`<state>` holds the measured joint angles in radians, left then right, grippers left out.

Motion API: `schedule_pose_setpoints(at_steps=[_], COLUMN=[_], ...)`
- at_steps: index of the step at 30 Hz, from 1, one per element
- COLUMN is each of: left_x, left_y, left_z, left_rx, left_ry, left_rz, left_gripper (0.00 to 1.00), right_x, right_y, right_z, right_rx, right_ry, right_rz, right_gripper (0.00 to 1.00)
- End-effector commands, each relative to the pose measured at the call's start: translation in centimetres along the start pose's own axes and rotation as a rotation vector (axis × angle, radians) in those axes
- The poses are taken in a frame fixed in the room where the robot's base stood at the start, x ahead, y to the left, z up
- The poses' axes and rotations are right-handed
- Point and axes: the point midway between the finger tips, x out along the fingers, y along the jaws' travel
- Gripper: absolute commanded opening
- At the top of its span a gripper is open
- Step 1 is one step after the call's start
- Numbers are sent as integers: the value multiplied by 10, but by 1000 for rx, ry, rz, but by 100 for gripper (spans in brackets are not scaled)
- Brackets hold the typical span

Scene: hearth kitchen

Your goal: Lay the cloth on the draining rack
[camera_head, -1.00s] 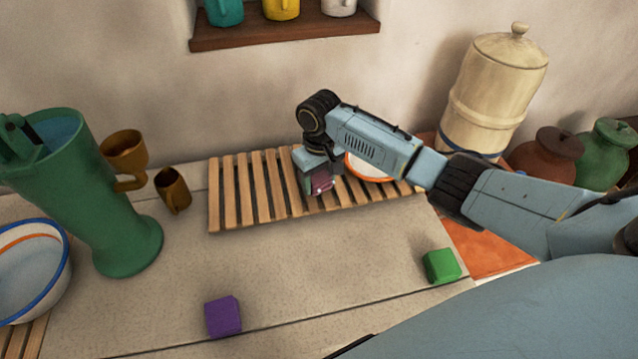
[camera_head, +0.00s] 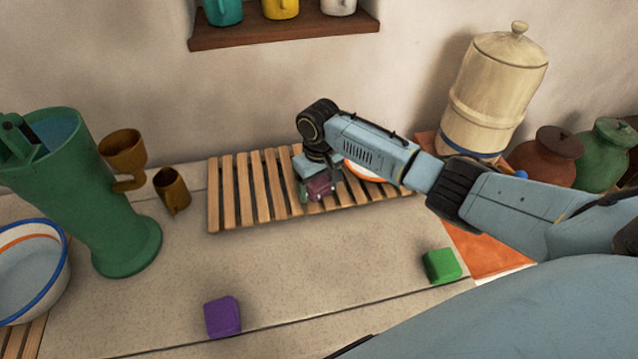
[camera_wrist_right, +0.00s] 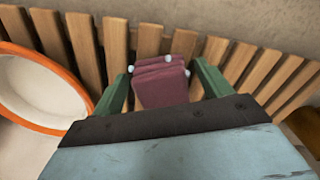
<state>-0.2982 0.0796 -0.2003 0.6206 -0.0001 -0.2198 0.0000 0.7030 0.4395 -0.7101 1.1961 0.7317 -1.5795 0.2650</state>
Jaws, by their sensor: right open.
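The cloth (camera_head: 319,187) is a small folded maroon bundle over the slats of the wooden draining rack (camera_head: 230,190). In the right wrist view the cloth (camera_wrist_right: 160,82) lies between the two green fingers of my right gripper (camera_wrist_right: 160,80), with gaps at its sides. My right gripper (camera_head: 320,190) is open and low over the middle of the rack (camera_wrist_right: 85,45). In the head view the gripper and wrist hide part of the cloth, and I cannot tell whether all of it touches the slats. My left gripper is not in view.
An orange-rimmed white bowl (camera_wrist_right: 40,92) is beside the gripper on the rack. Brown mugs (camera_head: 172,190) and a green pitcher (camera_head: 105,200) stand to the left. A purple block (camera_head: 222,317) and a green block (camera_head: 441,266) sit on the counter in front, otherwise clear there.

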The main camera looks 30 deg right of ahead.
Motion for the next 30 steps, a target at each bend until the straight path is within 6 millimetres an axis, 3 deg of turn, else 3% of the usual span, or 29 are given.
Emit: schedule_pose_setpoints(at_steps=[5,12,18,23,30], left_x=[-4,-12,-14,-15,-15], left_y=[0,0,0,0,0], left_z=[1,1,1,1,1], left_rx=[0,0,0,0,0], left_ry=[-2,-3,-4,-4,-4], left_rz=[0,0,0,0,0], left_gripper=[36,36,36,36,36], right_x=[-22,-75,-108,-121,-123], right_y=[0,0,0,0,0], right_z=[-1,-1,-1,-1,0], right_rx=[-1,-1,0,-1,0], right_ry=[4,5,3,1,0], right_rz=[-1,0,-1,0,0], right_gripper=[78,78,78,78,78])
